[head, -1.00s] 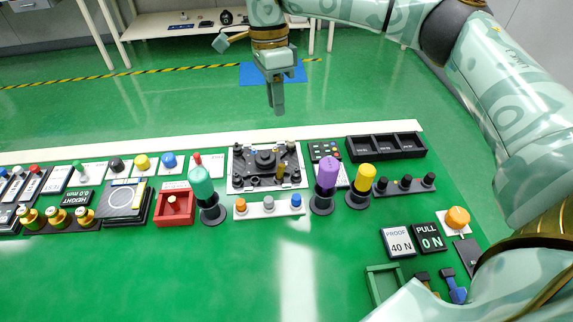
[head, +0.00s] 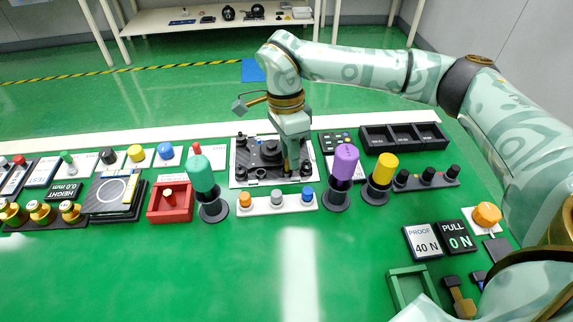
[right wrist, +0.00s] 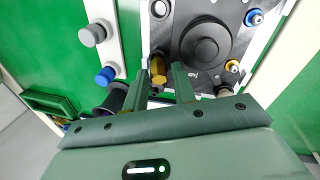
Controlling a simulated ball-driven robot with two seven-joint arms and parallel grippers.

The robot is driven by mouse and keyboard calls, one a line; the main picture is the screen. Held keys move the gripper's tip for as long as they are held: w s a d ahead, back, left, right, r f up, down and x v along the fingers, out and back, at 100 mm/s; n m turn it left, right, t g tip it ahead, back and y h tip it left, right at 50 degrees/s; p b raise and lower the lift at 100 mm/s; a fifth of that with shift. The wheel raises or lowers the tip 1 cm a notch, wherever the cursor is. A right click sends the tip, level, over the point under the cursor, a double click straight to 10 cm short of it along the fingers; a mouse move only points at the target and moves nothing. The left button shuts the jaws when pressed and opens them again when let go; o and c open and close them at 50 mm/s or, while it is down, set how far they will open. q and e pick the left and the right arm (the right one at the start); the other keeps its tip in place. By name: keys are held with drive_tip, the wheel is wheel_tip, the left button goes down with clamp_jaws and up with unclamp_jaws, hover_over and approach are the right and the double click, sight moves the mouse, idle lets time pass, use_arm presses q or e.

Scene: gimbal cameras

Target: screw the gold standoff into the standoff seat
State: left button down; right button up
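The gold standoff (right wrist: 158,69) stands on a dark plate (right wrist: 170,20) in the right wrist view, beside a large round black boss (right wrist: 206,45). My right gripper (right wrist: 162,84) is open, its two fingers apart. The standoff shows between and just past the fingertips, nearer the left one; I see no grip on it. In the head view my right gripper (head: 291,166) points down over the right part of the same plate (head: 241,158), mostly hiding the standoff. I cannot tell which hole on the plate is the standoff seat. My left gripper is out of view.
In front of the plate lies a white strip with orange, grey and blue knobs (head: 277,201). Teal (head: 201,175), purple (head: 345,162) and yellow (head: 383,170) handled tools stand close by. A black three-bin tray (head: 403,138) is at the right.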

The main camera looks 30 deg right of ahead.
drive_tip(key=shift+f, duration=0.4)
drive_tip(key=shift+s+r, duration=0.15)
clamp_jaws()
drive_tip(key=shift+r, duration=0.1)
